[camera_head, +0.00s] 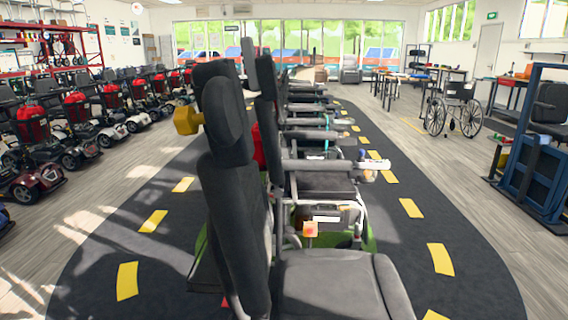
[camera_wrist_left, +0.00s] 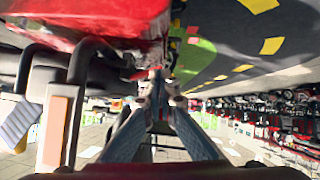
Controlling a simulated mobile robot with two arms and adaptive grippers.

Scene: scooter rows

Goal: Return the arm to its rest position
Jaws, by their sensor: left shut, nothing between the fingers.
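My left gripper (camera_wrist_left: 155,78) shows in the left wrist view, its two blue-grey fingers coming together at the tips with nothing seen between them. A red glossy surface (camera_wrist_left: 85,18) and black bent tubes (camera_wrist_left: 88,65) are close to it at the upper left; I cannot tell whether they touch it. In the head view neither gripper can be made out. Black powered chairs with a tall backrest and headrest (camera_head: 228,115) fill the middle of that view and may hide my left arm.
The chairs stand in a row on a dark floor track (camera_head: 120,240) with yellow dashes. Red and black scooters (camera_head: 75,115) line the left. A wheelchair (camera_head: 455,107) and a blue folded frame (camera_head: 535,180) are at the right. Open floor lies right of the row.

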